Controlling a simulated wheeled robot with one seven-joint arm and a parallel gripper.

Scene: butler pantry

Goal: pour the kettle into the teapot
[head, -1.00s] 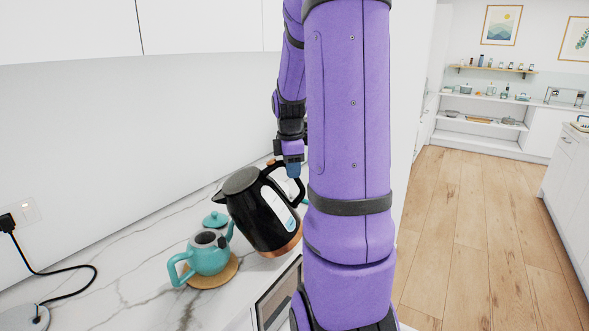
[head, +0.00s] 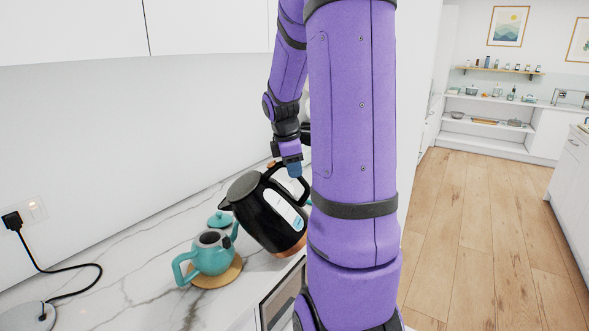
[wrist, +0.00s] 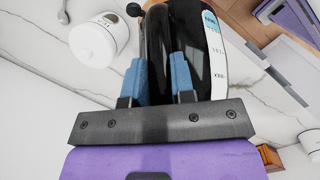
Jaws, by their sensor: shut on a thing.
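The black kettle (head: 262,212) with a copper-coloured base band is held above the counter, tilted with its spout toward the teapot. My gripper (head: 291,170) is shut on the kettle's handle; its blue fingers also show in the wrist view (wrist: 163,82) with the kettle (wrist: 182,40) between and beyond them. The turquoise teapot (head: 211,258) stands upright and open on a round wooden mat (head: 232,272), left of and below the kettle. Its lid (head: 220,219) lies on the counter behind it. No stream of water is visible.
A round kettle base (head: 28,318) with a black cord (head: 78,268) to a wall plug (head: 12,220) lies at the lower left. White cupboards (head: 70,30) hang above. A white round container (wrist: 97,42) shows in the wrist view. Marble between base and teapot is clear.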

